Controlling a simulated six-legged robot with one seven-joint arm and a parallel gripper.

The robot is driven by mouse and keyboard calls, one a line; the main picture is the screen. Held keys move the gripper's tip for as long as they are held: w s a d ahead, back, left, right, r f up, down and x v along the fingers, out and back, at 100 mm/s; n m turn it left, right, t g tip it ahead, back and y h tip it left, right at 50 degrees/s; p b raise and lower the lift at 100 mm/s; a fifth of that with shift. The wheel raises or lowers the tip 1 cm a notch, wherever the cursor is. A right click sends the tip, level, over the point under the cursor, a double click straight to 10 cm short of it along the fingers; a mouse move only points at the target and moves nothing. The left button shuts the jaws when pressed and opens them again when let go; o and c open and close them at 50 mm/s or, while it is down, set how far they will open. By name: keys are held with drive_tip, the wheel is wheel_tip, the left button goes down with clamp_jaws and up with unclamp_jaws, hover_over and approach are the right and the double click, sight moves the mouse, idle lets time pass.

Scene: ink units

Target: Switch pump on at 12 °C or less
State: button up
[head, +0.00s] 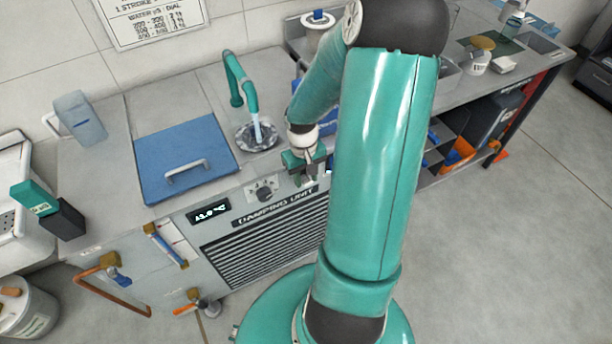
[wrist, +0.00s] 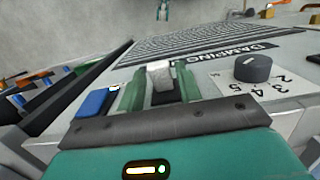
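The damping unit has a small dark display (head: 209,211) with lit digits, seemingly in the teens in °C, too blurred to read surely. A pale switch lever (wrist: 160,75) on a dark base shows in the wrist view, and I take it for the pump switch; its setting is unclear. My gripper (wrist: 160,92) is open, with one green finger on each side of the lever and gaps visible beside it. In the head view my gripper (head: 306,172) is at the unit's front top right edge and hides the switch.
A black dial (wrist: 253,68) with numbers sits right of the switch in the wrist view. A blue lid (head: 185,160) and a teal tap (head: 240,85) running into a round basin (head: 258,136) are on top. A blue piece (wrist: 92,103) lies just left of the fingers.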

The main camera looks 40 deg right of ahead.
sight(303, 177)
drive_tip(key=shift+o, duration=0.7)
wheel_tip(303, 177, up, 14)
drive_tip(key=w, duration=0.1)
drive_tip(key=shift+w+d+f, duration=0.15)
drive_tip(key=shift+w+d, duration=0.05)
drive_tip(key=shift+w, duration=0.05)
drive_tip(key=s+a+r+n+t, duration=0.1)
drive_tip(key=s+a+r+t, duration=0.2)
drive_tip(key=a+r, duration=0.5)
drive_tip(key=s+a+r+n+t, duration=0.2)
drive_tip(key=a+r, duration=0.6)
drive_tip(key=a, duration=0.7)
drive_tip(key=shift+s+a+t, duration=0.3)
drive_tip(key=shift+s+t, duration=0.6)
drive_tip(key=shift+s, duration=0.25)
